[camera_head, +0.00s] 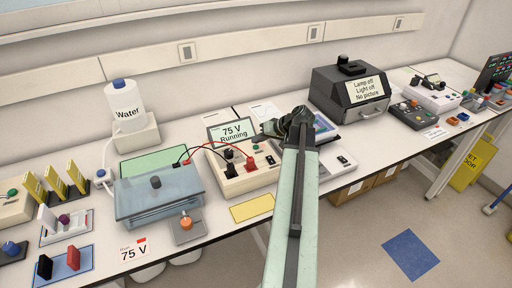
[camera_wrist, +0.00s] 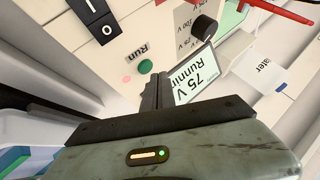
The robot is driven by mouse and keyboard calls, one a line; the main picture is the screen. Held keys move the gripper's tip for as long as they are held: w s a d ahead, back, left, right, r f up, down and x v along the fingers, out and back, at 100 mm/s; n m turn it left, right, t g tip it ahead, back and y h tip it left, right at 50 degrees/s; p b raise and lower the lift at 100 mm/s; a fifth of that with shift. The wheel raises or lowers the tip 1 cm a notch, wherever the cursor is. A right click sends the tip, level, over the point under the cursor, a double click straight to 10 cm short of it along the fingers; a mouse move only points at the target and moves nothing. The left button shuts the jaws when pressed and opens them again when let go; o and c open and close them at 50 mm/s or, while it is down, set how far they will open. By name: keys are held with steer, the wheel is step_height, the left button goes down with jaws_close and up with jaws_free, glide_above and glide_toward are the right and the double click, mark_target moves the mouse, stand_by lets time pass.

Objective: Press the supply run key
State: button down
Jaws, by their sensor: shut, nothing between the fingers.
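The supply (camera_head: 243,180) is a cream box on the bench with a tilted display (camera_head: 231,131) reading "75 V Running". The display also shows in the wrist view (camera_wrist: 196,78). The run key (camera_wrist: 145,66) is a round green button beside the printed word "Run", with a small pink dot near it. My gripper (camera_head: 268,128) is at the supply's right side in the head view. In the wrist view its dark fingers (camera_wrist: 158,76) are shut and empty, with their tips close beside the green key. I cannot tell whether they touch it.
Red and black leads run from the supply to a clear blue tank (camera_head: 160,195) on its left. A black rocker switch (camera_wrist: 95,18) is near the key. A yellow card (camera_head: 252,208) lies in front. A grey imager (camera_head: 348,92) stands to the right.

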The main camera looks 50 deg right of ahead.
mark_target(258, 147)
steer(key=shift+f, duration=0.1)
steer(key=shift+f+b, duration=0.3)
steer(key=shift+b, duration=0.1)
steer(key=shift+f+b, duration=0.4)
stand_by(0.3)
steer(key=shift+r, duration=0.1)
steer(key=shift+r+p, duration=0.75)
steer(key=shift+p, duration=0.1)
step_height(258, 147, up, 5)
steer(key=p, duration=0.5)
